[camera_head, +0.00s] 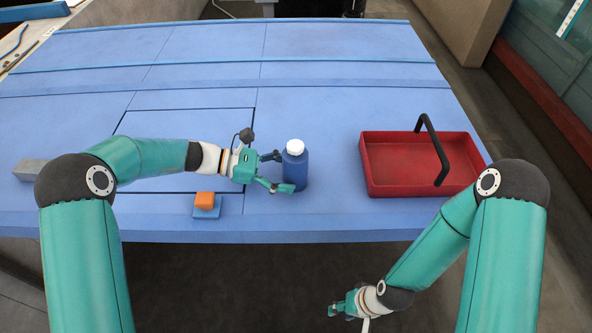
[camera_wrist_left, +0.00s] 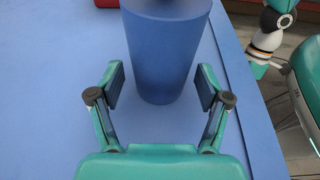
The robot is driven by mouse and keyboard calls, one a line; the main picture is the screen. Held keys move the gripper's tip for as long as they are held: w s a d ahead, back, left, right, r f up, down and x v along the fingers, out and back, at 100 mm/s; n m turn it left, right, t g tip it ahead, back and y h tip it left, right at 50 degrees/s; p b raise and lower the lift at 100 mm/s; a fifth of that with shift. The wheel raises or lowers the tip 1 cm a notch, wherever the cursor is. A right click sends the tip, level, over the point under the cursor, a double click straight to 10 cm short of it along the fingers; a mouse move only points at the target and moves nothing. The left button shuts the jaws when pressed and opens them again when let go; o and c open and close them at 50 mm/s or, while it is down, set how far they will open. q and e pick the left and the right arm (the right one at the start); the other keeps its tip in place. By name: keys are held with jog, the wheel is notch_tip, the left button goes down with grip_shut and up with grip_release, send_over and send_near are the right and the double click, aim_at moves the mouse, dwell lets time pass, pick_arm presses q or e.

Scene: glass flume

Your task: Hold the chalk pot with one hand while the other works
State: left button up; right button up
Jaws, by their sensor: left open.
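The chalk pot appears to be the blue bottle (camera_head: 294,172) with a white cap, standing upright on the blue table. My left gripper (camera_head: 284,172) is open beside it, with its fingers pointing right. In the left wrist view the blue pot body (camera_wrist_left: 163,55) stands between the two open fingers (camera_wrist_left: 160,88), with a gap visible on each side. Its top is cut off there. My right gripper (camera_head: 338,307) hangs low in front of the table's near edge, apart from the pot; its fingers are too small to read.
A red tray (camera_head: 375,190) with a black handle stands to the right of the pot. An orange block (camera_head: 205,198) on a blue piece (camera_head: 207,213) lies near the front edge. A grey block (camera_head: 30,169) lies at far left. The table behind the pot is clear.

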pick_arm(q)
jog(key=shift+d+f, duration=0.15)
jog(key=shift+d, duration=0.35)
jog(key=c, duration=0.7)
